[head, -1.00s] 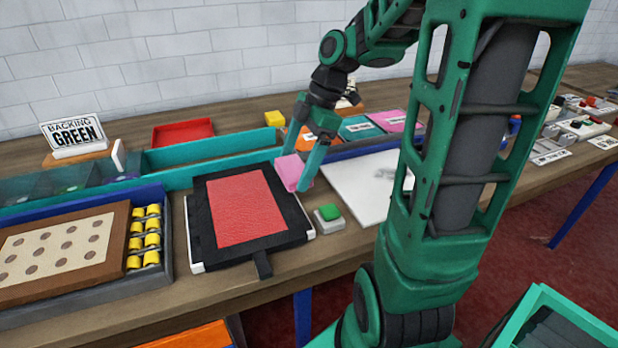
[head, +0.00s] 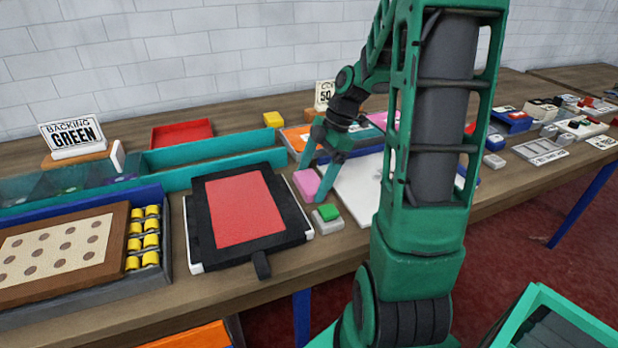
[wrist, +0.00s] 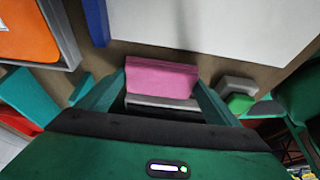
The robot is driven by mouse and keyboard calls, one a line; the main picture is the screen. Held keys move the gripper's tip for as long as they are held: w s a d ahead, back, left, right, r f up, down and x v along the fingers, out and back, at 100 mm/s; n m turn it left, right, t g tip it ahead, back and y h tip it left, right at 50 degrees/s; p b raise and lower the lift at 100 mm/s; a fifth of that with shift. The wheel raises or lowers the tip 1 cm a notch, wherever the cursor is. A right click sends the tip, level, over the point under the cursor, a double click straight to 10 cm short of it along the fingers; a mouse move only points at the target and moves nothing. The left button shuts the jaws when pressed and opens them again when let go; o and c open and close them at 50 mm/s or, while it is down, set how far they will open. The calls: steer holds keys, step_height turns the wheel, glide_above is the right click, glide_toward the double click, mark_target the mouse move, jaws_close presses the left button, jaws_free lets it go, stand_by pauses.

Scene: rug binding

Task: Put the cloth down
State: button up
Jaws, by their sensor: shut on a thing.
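The cloth is a small pink folded pad (head: 306,183), low at the table between the black frame with the red panel and the white board. In the wrist view the pink cloth (wrist: 160,76) lies between my two fingers, with a grey strip along its near edge. My gripper (head: 318,180) points down and is shut on the cloth. The wrist view shows one green finger at each side of it. Whether the cloth's underside touches the table is hidden.
The black frame with the red panel (head: 243,208) is to the left. A grey box with a green button (head: 327,216) is just in front of the cloth. The white board (head: 352,188) lies to the right. A teal rail (head: 215,165) and an orange tray (wrist: 28,30) are behind.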

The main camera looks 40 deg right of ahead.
steer(key=o, duration=0.9)
steer(key=v, duration=1.2)
steer(key=s+a+f+m+h, duration=0.1)
steer(key=s+a+m, duration=0.1)
steer(key=s+m, duration=0.4)
steer(key=s+a+f+m+h, duration=0.1)
steer(key=s+a+f+m, duration=0.1)
steer(key=s+m, duration=0.4)
steer(key=s+a+f+m+g+h, duration=0.1)
steer(key=s+a+f+m+h, duration=0.1)
steer(key=s+m, duration=0.5)
steer(key=shift+s+f+m, duration=0.15)
steer(key=shift+f+m, duration=0.05)
steer(key=shift+m, duration=0.9)
